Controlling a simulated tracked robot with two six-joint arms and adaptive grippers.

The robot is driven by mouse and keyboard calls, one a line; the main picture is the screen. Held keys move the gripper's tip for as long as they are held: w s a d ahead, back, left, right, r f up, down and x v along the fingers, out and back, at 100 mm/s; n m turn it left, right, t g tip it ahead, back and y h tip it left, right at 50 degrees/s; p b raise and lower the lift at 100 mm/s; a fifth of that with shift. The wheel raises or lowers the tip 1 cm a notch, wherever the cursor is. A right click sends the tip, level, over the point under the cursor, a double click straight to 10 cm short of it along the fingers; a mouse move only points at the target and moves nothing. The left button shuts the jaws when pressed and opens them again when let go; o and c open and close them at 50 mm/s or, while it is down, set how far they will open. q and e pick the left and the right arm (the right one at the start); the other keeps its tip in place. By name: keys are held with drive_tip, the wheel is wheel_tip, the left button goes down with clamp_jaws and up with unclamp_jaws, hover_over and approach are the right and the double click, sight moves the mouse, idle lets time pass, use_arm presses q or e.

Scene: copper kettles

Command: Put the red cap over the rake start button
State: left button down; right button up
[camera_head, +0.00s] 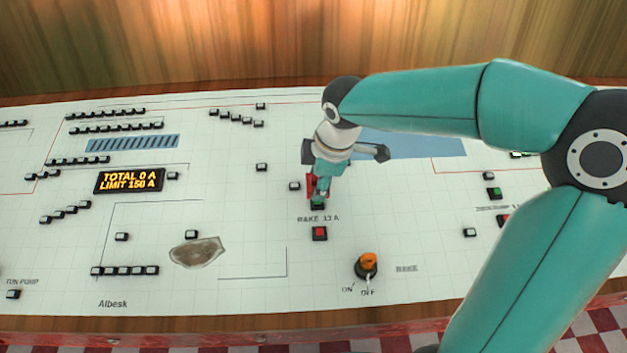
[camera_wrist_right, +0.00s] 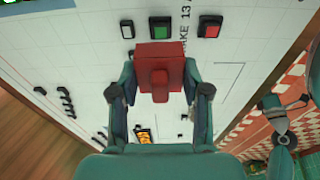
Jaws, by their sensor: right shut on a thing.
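The red cap (camera_wrist_right: 160,72) is a small block with a raised grip. My right gripper (camera_wrist_right: 160,88) is shut on it, with one finger on each side. In the head view the cap (camera_head: 311,186) is partly hidden by my right gripper (camera_head: 321,182). The rake start button, green in a black frame (camera_wrist_right: 161,29), shows uncovered just beyond the cap in the wrist view. In the head view this button (camera_head: 317,206) is just below the gripper, above the "RAKE 13 A" label. The height of the cap over the panel is hard to tell. My left gripper is not in view.
A red button (camera_head: 320,233) is below the label, and a white button (camera_head: 294,186) is left of the gripper. An orange-topped switch (camera_head: 367,262) stands up at lower right. A brownish flat patch or dish (camera_head: 197,252) lies at lower left.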

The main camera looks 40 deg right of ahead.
sight(319, 203)
drive_tip(key=shift+d+b+x, duration=0.15)
drive_tip(key=shift+b+x, duration=0.75)
drive_tip(key=shift+x, duration=0.35)
drive_tip(key=shift+d+b+x, duration=0.2)
drive_tip(key=shift+b+x, duration=0.7)
drive_tip(key=shift+x, duration=0.4)
drive_tip(key=shift+s, duration=0.15)
drive_tip(key=shift+s, duration=0.15)
drive_tip(key=shift+d+f+b, duration=0.15)
drive_tip(key=shift+f+b, duration=0.75)
drive_tip(key=shift+f, duration=0.2)
drive_tip(key=o, duration=1)
drive_tip(key=shift+r, duration=0.1)
drive_tip(key=shift+p+v, duration=2.95)
drive_tip(key=shift+v, duration=0.95)
